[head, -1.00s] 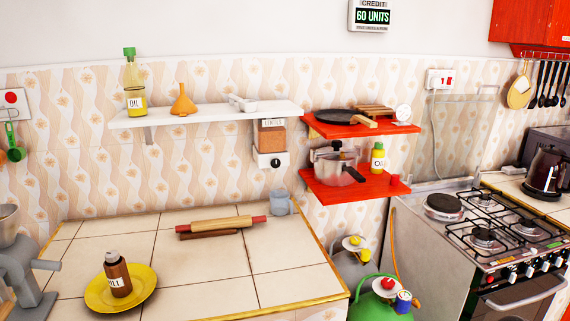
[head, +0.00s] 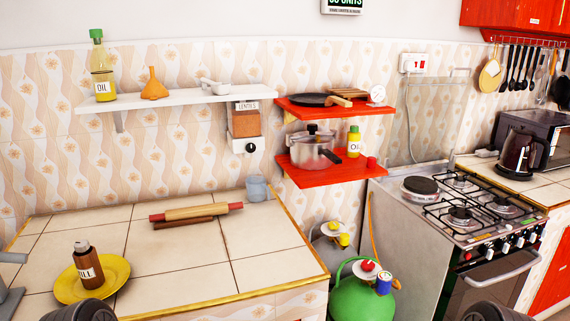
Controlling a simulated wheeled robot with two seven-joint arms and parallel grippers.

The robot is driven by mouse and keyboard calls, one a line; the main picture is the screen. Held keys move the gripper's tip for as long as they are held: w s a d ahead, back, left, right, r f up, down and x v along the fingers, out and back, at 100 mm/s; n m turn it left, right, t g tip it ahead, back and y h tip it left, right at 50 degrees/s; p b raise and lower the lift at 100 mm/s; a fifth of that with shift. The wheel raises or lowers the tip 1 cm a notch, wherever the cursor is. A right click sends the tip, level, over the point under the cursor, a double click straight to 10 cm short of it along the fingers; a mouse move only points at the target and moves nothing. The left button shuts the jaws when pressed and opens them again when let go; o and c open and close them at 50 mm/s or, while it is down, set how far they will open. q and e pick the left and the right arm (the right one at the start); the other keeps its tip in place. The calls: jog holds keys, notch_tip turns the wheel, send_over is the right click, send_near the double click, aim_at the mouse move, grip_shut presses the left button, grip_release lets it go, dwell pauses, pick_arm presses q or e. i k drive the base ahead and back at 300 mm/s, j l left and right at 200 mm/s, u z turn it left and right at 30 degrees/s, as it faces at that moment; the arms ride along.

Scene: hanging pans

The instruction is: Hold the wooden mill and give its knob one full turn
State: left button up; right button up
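The wooden mill (head: 88,266) is a small brown upright body with a white label, of which the letters "ILL" can be read. Its grey knob (head: 82,247) is on top. The mill stands on a yellow plate (head: 122,274) on the tiled counter, at the lower left of the head view. Neither gripper shows. Only dark rounded parts of my own arms come in at the bottom edge, one just below the plate and one at the lower right. Nothing is seen touching the mill.
A grey metal device (head: 8,290) is cut off at the left edge. A green gas cylinder (head: 360,297) stands beside the counter. The tiles right of the plate are clear.

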aim_at(81, 246)
jog(key=u, duration=1.25)
